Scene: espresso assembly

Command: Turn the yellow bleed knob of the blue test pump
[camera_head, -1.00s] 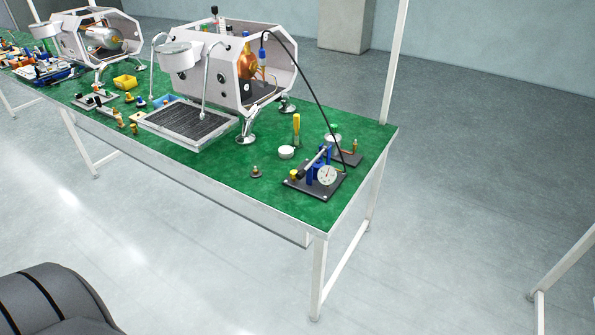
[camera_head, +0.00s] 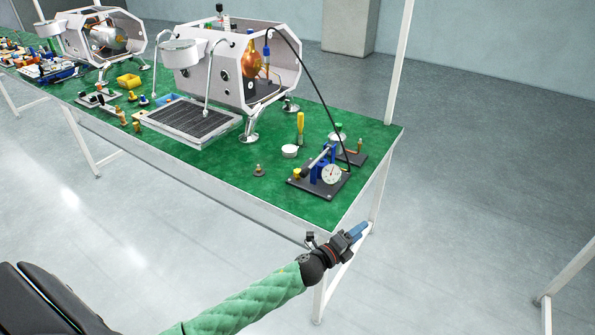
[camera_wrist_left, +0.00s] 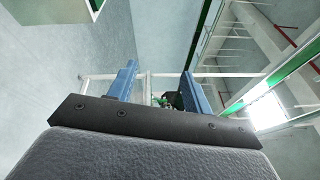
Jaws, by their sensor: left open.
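The blue test pump (camera_head: 320,172) stands on a dark base plate near the right front corner of the green table. It has a round white gauge (camera_head: 331,174) at its front and a lever on top. The small yellow bleed knob (camera_head: 297,173) is at the left front of the base plate. My left gripper (camera_head: 357,231) is in front of the table's right corner, apart from the pump. In the left wrist view its two blue fingers (camera_wrist_left: 158,88) are spread open with nothing between them. The pump cannot be made out in that view. My right gripper is not in view.
A black hose runs from the white espresso machine (camera_head: 215,66) to the pump. A yellow-handled tool (camera_head: 300,127), a white cup (camera_head: 289,151) and a small fitting (camera_head: 258,170) stand left of the pump. The table (camera_head: 225,175) has bare green surface along its front edge.

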